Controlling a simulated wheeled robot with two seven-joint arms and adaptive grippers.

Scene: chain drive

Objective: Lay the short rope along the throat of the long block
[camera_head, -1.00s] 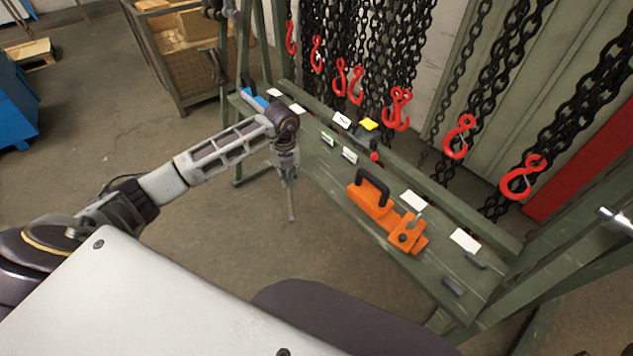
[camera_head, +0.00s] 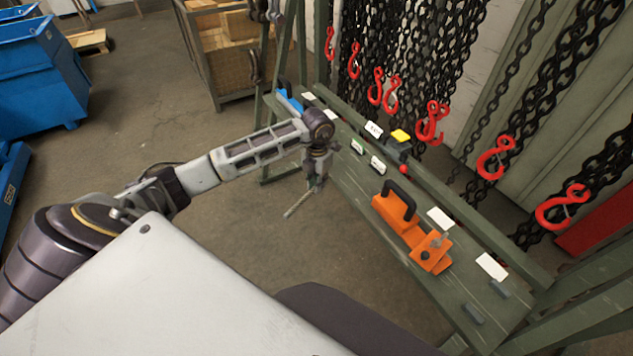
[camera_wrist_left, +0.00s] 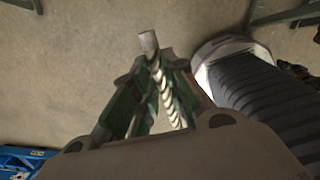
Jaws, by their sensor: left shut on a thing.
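My left gripper (camera_head: 317,180) is shut on a short grey rope (camera_head: 298,204). It also shows in the left wrist view, where the gripper's fingers (camera_wrist_left: 155,95) close around the twisted rope (camera_wrist_left: 149,45). The rope slants down and left over the floor, clear of the bench. An orange block (camera_head: 388,207) with a black handle lies on the green bench (camera_head: 350,185), with a bolted orange piece (camera_head: 432,252) at its near end. I take this as the long block; I cannot make out its throat clearly. The gripper is left of it, apart from it. My right gripper is not in view.
A blue block (camera_head: 288,102) stands at the bench's far end. A yellow item (camera_head: 400,136) and white labels lie along the bench. Red hooks (camera_head: 497,158) on black chains hang behind it. The floor left of the bench is open. Blue bins (camera_head: 40,80) stand far left.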

